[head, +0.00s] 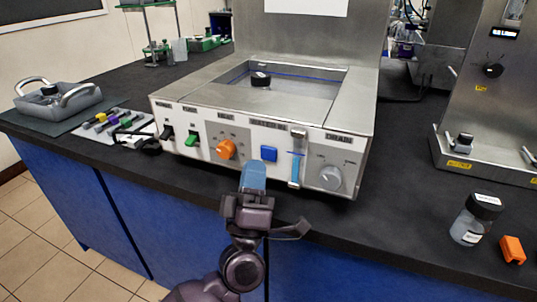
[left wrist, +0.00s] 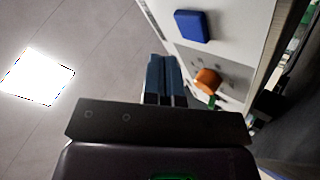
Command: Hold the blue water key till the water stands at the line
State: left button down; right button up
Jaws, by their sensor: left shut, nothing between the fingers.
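The blue water key (head: 269,153) is a square button on the front panel of the steel bath. It also shows in the left wrist view (left wrist: 192,25), apart from my fingertips. My left gripper (head: 254,166) is shut and empty, just below and left of the key in the head view; its blue fingers (left wrist: 160,65) are together. Right of the key is an upright gauge tube (head: 295,170) with blue in its lower part and a blue mark above. A blue line (head: 310,78) runs along the basin's inner wall. The exact water level is hard to tell. My right gripper is not in view.
An orange knob (head: 226,149) is left of the key, a grey knob (head: 330,177) is at the right. Black (head: 166,132) and green (head: 191,138) switches are further left. A black-capped vial (head: 261,79) is in the basin. A bottle (head: 475,220) stands on the right.

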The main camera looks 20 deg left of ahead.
aim_at(269, 154)
pick_arm(q)
jog(key=shift+w, duration=0.6)
jog(key=shift+w, duration=0.2)
dwell(1.6)
jog(key=shift+w, duration=0.25)
jog(key=shift+w, duration=0.4)
dwell(4.9)
